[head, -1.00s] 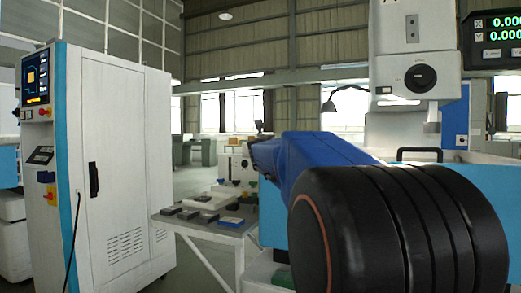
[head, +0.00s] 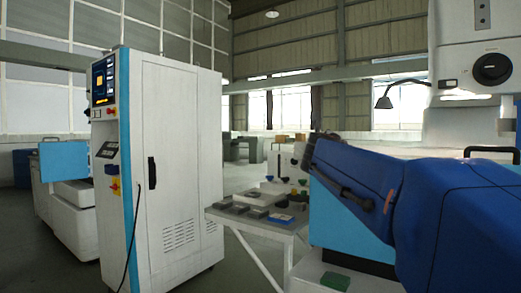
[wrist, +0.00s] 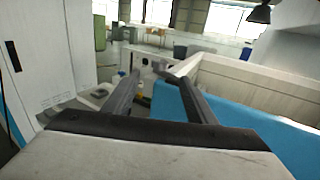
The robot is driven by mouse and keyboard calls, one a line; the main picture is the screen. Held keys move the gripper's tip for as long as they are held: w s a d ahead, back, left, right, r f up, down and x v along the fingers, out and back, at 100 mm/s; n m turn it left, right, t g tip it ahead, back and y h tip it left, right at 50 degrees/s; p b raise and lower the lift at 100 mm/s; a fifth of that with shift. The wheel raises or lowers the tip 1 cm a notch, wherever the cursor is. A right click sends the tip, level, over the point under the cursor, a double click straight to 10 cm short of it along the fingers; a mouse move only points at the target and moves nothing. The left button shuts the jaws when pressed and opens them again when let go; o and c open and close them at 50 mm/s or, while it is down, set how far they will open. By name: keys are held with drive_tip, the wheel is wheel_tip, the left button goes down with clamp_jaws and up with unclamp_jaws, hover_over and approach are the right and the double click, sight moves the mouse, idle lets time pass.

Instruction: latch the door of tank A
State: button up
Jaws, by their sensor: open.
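A machine tank with a light-blue front panel (head: 345,225) stands at the right in the head view, partly hidden behind my blue arm. A black handle (head: 490,150) shows at its upper right. In the wrist view its blue panel (wrist: 225,118) and pale rim (wrist: 255,82) run off to the right. No letter A and no latch can be made out. My gripper (wrist: 160,75) is open and empty, its two dark fingers apart beside the pale rim. I cannot tell whether a finger touches it.
A white control cabinet (head: 180,170) with a screen stands left. A small table (head: 262,227) with grey blocks and a blue item stands between it and the tank. A green block (head: 335,281) is low by the tank. Open floor lies in front of the cabinet and table.

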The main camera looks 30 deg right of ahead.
drive_tip(key=shift+v, duration=1.9)
drive_tip(key=s+a+f+m+g+y, duration=0.1)
drive_tip(key=s+a+f+m+y, duration=0.1)
drive_tip(key=a+f+m, duration=0.45)
drive_tip(key=s+a+f+m+g+y, duration=0.15)
drive_tip(key=f+m, duration=0.25)
drive_tip(key=f, duration=0.6)
drive_tip(key=s+a+f+m+g+y, duration=0.1)
drive_tip(key=a+f+m+y, duration=0.1)
drive_tip(key=a+f+m, duration=0.35)
drive_tip(key=s+a+f+m+g+y, duration=0.2)
drive_tip(key=s+a+f+m, duration=0.3)
drive_tip(key=f, duration=0.6)
drive_tip(key=s+a+f+m+g+y, duration=0.3)
drive_tip(key=s+a+f+m, duration=0.3)
drive_tip(key=a+f, duration=0.4)
drive_tip(key=shift+s+f+m+y, duration=0.3)
drive_tip(key=shift+s+f+y, duration=0.15)
drive_tip(key=shift+s+y, duration=0.35)
drive_tip(key=shift+o, duration=0.3)
drive_tip(key=shift+a+r, duration=0.1)
drive_tip(key=shift+a, duration=0.05)
